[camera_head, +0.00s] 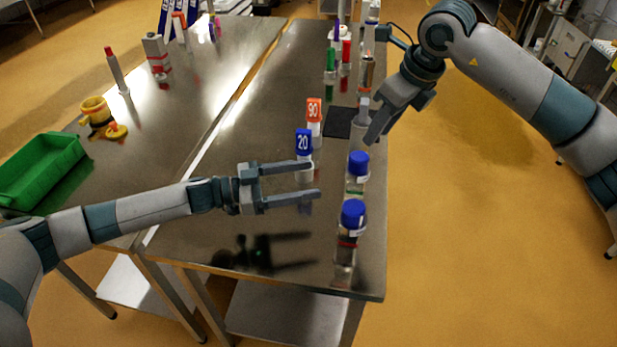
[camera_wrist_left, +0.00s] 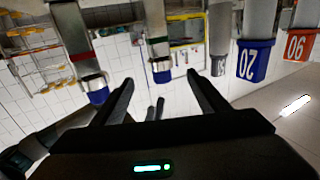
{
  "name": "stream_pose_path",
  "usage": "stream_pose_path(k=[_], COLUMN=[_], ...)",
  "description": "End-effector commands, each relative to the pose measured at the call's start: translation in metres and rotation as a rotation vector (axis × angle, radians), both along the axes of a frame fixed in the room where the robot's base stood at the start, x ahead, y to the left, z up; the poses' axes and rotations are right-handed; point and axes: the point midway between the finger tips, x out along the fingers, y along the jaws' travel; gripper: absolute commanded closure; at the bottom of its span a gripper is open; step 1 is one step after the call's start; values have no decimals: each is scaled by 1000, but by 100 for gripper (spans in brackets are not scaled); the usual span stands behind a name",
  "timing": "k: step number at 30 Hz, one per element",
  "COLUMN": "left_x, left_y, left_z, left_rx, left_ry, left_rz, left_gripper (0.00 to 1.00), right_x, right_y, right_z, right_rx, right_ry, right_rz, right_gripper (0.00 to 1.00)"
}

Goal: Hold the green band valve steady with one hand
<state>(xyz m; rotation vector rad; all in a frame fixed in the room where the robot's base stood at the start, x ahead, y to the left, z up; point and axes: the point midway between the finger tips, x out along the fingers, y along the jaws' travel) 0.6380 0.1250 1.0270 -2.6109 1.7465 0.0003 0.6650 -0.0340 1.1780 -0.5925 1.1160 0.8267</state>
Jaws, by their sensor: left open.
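The green band valve (camera_head: 357,164) stands upright near the table's right edge, with a blue cap and a narrow green band low on its clear body. In the left wrist view, the image is upside down and the valve (camera_wrist_left: 157,28) appears ahead between the finger directions. My left gripper (camera_head: 315,180) is open and empty, its fingers pointing right towards the valve, with a gap between. It also shows in the left wrist view (camera_wrist_left: 160,92). My right gripper (camera_head: 377,136) hangs above the table's right edge beyond the valve; its jaw opening is unclear.
A similar blue-capped valve (camera_head: 352,214) with a red band stands nearer the front. A dark pad (camera_head: 338,122) lies beyond. The front-left tabletop (camera_head: 285,225) is clear.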

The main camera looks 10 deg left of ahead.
Motion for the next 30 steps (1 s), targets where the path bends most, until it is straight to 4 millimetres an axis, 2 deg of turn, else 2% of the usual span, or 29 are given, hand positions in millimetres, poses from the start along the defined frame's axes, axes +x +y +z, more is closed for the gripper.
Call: stream_pose_path(k=[5, 11, 30], left_x=[2, 9, 47], left_y=[-5, -20, -115], left_z=[0, 1, 1], left_rx=[-1, -2, -2], left_ry=[1, -1, -1], left_rz=[0, 0, -1], left_gripper=[32, 32, 32], right_x=[0, 0, 0], right_y=[0, 0, 0], right_z=[0, 0, 0], right_rx=[0, 0, 0], right_ry=[0, 0, 0], right_rz=[0, 0, 0], right_gripper=[69, 69, 69])
